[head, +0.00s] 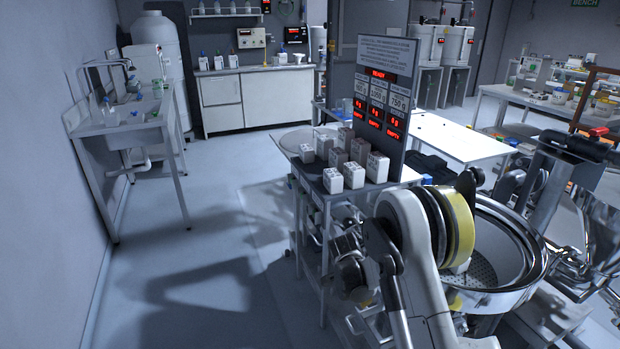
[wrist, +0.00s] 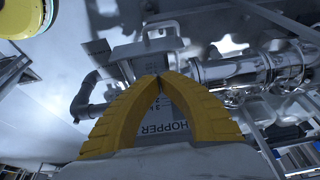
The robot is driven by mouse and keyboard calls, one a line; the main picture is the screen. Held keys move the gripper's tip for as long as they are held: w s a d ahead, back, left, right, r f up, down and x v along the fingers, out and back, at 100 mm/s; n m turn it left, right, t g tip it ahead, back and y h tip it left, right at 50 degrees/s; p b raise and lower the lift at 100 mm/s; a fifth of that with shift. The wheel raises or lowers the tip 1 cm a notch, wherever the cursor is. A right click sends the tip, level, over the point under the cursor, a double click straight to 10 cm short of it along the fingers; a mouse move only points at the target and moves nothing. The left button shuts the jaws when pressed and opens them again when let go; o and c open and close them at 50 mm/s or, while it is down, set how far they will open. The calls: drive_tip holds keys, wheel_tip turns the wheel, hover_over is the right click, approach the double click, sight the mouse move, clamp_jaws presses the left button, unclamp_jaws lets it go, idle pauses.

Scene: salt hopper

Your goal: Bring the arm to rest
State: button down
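My gripper (wrist: 160,76) shows in the wrist view as two yellow ribbed fingers whose tips meet. It looks shut, with nothing seen between the tips. Behind the fingers is a grey surface with the word HOPPER (wrist: 166,128), partly hidden by them. A pale bracket-like part (wrist: 148,47) lies beyond the tips; I cannot tell whether they touch it. In the head view my arm stands in the right foreground, bent, beside a round steel vessel (head: 535,262). My fingers cannot be made out there.
A narrow stand (head: 323,250) carries several white blocks (head: 333,181) and a dark panel (head: 384,75) reading READY and EMPTY, close to my arm. Steel pipework (wrist: 245,72) runs right of the fingers. A sink bench (head: 120,125) is at left. The floor between is clear.

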drive_tip(key=s+r+n+t+y, duration=0.1)
drive_tip(key=s+r+n, duration=0.35)
drive_tip(key=r, duration=0.85)
drive_tip(key=s+r+n+t+y, duration=0.1)
drive_tip(key=s+r+n+t, duration=0.15)
drive_tip(key=s+r, duration=0.65)
drive_tip(key=s+r+n+t, duration=0.1)
drive_tip(key=s+r+n, duration=0.2)
drive_tip(key=s, duration=0.5)
drive_tip(key=s+a+r+n+t+y, duration=0.1)
drive_tip(key=s+r+n, duration=0.3)
drive_tip(key=s, duration=0.4)
drive_tip(key=shift+a+r+y, duration=0.3)
drive_tip(key=shift+r, duration=0.6)
